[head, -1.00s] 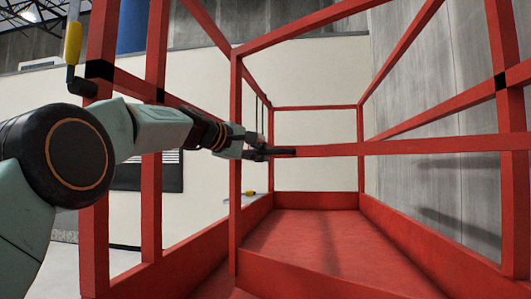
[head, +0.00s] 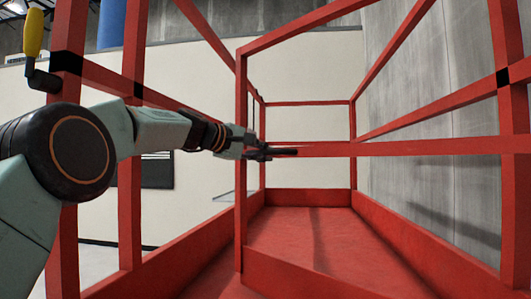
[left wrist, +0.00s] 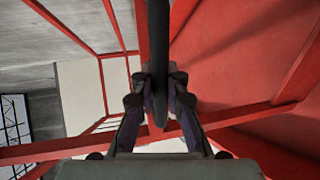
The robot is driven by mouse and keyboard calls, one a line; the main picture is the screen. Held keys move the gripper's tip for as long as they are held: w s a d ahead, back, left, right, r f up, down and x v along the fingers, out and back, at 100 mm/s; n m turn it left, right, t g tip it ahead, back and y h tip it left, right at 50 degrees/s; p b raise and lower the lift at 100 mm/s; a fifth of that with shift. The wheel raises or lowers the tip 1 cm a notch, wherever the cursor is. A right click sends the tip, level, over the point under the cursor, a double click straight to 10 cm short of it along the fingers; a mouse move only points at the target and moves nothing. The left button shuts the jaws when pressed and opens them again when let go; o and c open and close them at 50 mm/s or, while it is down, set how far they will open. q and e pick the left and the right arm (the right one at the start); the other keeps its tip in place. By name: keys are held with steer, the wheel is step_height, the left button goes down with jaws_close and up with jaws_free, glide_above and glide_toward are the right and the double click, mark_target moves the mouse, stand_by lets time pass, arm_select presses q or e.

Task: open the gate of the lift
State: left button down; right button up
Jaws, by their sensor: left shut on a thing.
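The gate (head: 241,185) is a red tube frame with an upright post and crossbars, right of centre in the head view. My left arm reaches in from the left, and my left gripper (head: 268,152) is at the gate's middle bar, just right of that post. It is shut on a black handle (left wrist: 157,45), a bar that runs between the fingers in the left wrist view. The fingers hide part of the handle. A gap shows between the gate post and the red posts on the left. My right gripper is not in view.
The lift's red floor (head: 305,235) lies beyond the gate, with low red side walls and rails around it. A red post (head: 130,200) stands left, near a yellow-handled crank (head: 33,35). A grey concrete wall (head: 440,110) is at the right.

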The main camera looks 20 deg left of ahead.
arm_select(q)
steer(key=shift+r, duration=0.15)
steer(key=c, duration=1.3)
jaws_free()
steer(key=shift+s+a, duration=0.15)
steer(key=shift+a, duration=0.05)
steer(key=shift+c, duration=0.2)
steer(key=shift+d, duration=0.1)
steer(key=v, duration=1.2)
